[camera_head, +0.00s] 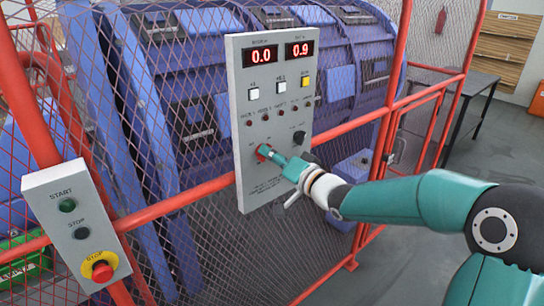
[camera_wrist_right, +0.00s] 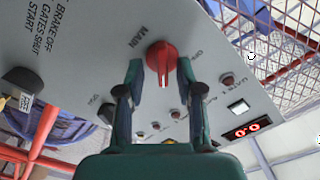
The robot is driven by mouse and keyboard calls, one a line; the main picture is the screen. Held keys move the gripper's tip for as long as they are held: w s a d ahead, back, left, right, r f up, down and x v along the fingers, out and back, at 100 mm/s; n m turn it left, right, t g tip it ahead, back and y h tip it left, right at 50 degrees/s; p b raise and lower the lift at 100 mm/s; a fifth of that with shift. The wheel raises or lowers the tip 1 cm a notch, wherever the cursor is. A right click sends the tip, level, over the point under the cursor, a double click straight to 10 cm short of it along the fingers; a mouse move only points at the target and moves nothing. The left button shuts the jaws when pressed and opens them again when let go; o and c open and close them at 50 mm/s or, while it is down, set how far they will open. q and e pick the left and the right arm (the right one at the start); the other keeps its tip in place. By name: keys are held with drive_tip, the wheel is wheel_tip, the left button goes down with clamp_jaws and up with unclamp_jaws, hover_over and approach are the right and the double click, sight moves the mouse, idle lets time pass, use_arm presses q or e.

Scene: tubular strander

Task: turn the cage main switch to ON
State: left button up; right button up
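The grey control panel (camera_head: 262,190) hangs on the cage fence and carries the red main switch (camera_head: 263,152), a knob low on its left side. In the right wrist view the red main switch (camera_wrist_right: 162,58) sits beside the word MAIN; its narrow grip points down in the picture. My right gripper (camera_head: 278,161) reaches it from the right. In the wrist view the right gripper (camera_wrist_right: 160,72) has its fingers apart, one on each side of the knob, with small gaps seeming to show. My left gripper is not in view.
The panel also has a black knob (camera_head: 298,137), push buttons, lamps and two red displays (camera_head: 280,53). A smaller start/stop box (camera_head: 75,225) with a red mushroom button (camera_head: 102,271) is at lower left. Red rails (camera_head: 355,122) and mesh stand around the blue machine.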

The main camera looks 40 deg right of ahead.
drive_tip(key=s, duration=1.2)
drive_tip(key=shift+d, duration=0.4)
drive_tip(key=shift+a, duration=0.1)
